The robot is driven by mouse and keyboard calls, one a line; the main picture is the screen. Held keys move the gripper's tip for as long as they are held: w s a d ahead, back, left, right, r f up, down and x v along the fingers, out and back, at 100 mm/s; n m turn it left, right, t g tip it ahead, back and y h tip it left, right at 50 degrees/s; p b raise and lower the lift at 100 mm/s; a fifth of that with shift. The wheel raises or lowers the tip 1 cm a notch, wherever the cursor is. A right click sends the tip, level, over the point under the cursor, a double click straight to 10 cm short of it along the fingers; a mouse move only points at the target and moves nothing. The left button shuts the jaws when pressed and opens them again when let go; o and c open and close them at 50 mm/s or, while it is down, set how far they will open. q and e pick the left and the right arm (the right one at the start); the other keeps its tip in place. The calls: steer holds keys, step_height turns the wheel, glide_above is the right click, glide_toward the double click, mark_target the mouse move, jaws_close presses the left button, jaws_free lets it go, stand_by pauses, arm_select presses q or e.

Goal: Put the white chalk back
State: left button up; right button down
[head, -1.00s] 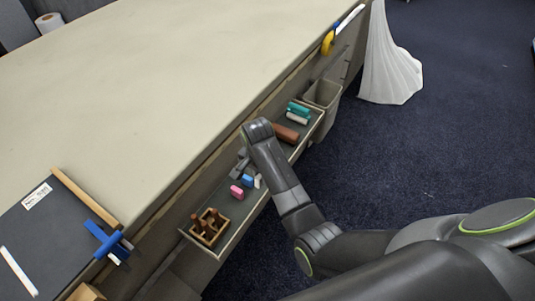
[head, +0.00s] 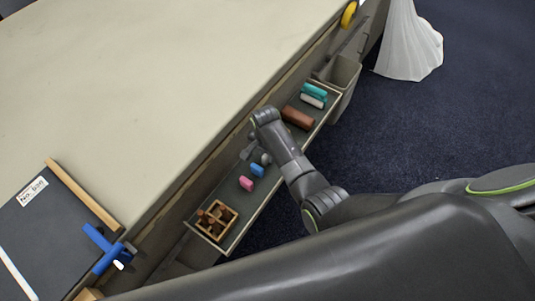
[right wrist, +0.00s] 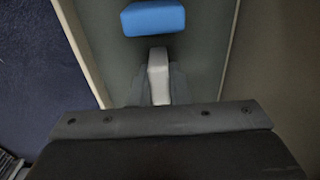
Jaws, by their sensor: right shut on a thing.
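A white chalk (right wrist: 158,72) stands out between the fingers of my right gripper (right wrist: 158,90) in the right wrist view. The right gripper, also in the head view (head: 254,154), is shut on it, low over the long grey tray (head: 243,213) on the table's side. In the head view the gripper and arm hide the chalk. A blue chalk (head: 257,170) lies just beyond the gripper's tip; it also shows in the wrist view (right wrist: 153,18). A pink chalk (head: 246,184) lies beside the blue one. My left gripper is out of view.
A wooden divided box (head: 232,214) with brown pieces stands at the tray's near end. A brown block (head: 297,118), a teal piece (head: 314,90) and a whitish piece (head: 312,101) lie towards the far end. A blue clamp (head: 103,250) sits at the table edge by a dark board (head: 45,225).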

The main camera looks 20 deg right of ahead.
steer(key=shift+f, duration=0.1)
steer(key=c, duration=1.4)
jaws_free()
steer(key=shift+o, duration=0.2)
step_height(320, 180, up, 12)
steer(key=p, duration=0.1)
steer(key=shift+s+a, duration=0.25)
steer(key=shift+a, duration=0.05)
